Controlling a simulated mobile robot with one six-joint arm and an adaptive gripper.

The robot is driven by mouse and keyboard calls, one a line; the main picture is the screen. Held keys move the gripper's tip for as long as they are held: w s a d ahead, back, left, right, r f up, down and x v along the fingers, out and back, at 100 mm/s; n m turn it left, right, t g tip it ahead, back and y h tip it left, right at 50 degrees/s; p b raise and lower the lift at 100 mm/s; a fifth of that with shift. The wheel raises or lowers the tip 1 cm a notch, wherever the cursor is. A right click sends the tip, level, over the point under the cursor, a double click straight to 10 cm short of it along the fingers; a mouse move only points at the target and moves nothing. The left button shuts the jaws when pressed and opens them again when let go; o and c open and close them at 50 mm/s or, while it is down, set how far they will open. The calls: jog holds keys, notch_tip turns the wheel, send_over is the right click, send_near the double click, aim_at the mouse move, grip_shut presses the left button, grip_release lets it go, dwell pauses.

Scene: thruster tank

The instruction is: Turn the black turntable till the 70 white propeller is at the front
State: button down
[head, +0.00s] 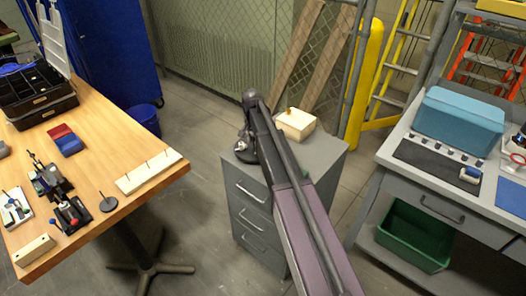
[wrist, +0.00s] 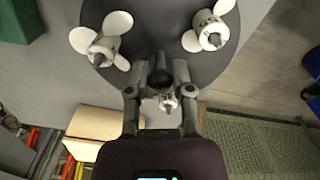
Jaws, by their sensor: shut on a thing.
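The black turntable (wrist: 155,30) fills the top middle of the wrist view. In the head view it lies on the grey drawer cabinet (head: 252,193), mostly hidden behind my arm. A white-bladed propeller (wrist: 101,43) stands on its left part and another (wrist: 211,33) on its right part. A small metallic part (wrist: 168,103) shows between my fingers. I cannot read any number on the propellers. My gripper (wrist: 160,74) is at the turntable's near edge, its fingers shut on a dark round knob (wrist: 160,79) there. The head view hides the grip.
A cream box (head: 296,124) with a small knob stands at the cabinet's back right, close to my arm. A wooden table (head: 120,140) with tools is at left. A grey bench (head: 395,160) with a blue case (head: 458,120) is at right. Floor separates them.

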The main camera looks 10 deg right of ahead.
jog(key=shift+s+d+m, duration=0.1)
jog(key=shift+m, duration=1.3)
jog(key=shift+m, duration=1.7)
jog(key=shift+m, duration=1.8)
